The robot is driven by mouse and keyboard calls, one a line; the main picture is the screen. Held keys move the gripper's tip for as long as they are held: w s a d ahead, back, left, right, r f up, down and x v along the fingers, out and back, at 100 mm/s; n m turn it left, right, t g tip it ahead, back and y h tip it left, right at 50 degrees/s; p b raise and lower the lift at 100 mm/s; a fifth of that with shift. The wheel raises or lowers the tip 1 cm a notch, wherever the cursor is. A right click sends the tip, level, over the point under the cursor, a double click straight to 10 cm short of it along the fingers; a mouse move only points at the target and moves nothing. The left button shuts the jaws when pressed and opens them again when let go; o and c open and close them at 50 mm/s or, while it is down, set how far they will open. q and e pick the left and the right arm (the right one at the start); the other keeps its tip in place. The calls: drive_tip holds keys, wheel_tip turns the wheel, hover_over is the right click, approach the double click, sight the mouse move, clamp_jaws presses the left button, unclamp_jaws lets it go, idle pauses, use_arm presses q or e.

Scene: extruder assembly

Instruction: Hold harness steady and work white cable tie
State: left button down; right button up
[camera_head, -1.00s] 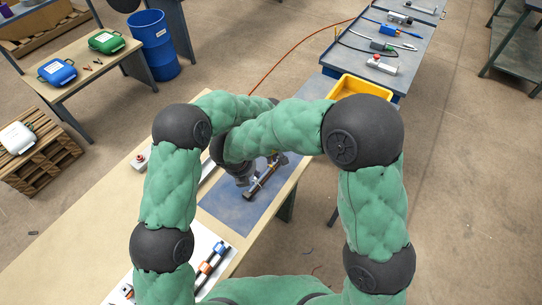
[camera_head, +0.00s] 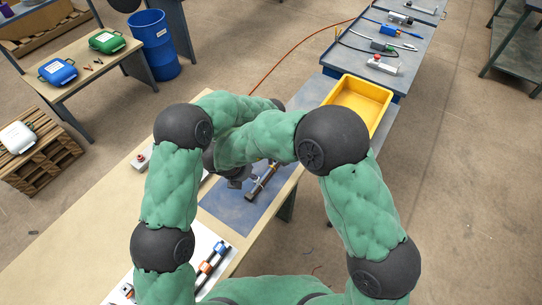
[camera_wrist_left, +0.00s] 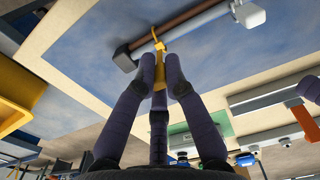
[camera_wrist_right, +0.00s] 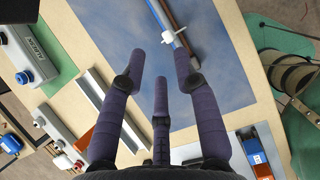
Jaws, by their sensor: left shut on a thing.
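The harness (camera_head: 262,182) is a dark brown bar lying on the blue mat (camera_head: 222,207); in the left wrist view (camera_wrist_left: 190,22) a pale tube runs beside it. My left gripper is shut on a yellow cable tie (camera_wrist_left: 157,44) that loops at the harness near its dark end block; its fingertips (camera_wrist_left: 162,72) close on the tie's tail. A white cable tie (camera_wrist_right: 171,37) sits across the harness in the right wrist view. My right gripper (camera_wrist_right: 160,72) is open and empty, its fingertips short of the white tie. In the head view my arms hide the left gripper.
A yellow bin (camera_head: 358,98) stands at the back right of the table. A red-button box (camera_head: 141,159) lies left of the mat. A white sheet with small parts (camera_head: 211,262) is in front. My two forearms cross close together over the mat.

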hover_over(256, 184)
drive_tip(key=shift+w+f, duration=0.1)
drive_tip(key=shift+f, duration=3)
clamp_jaws()
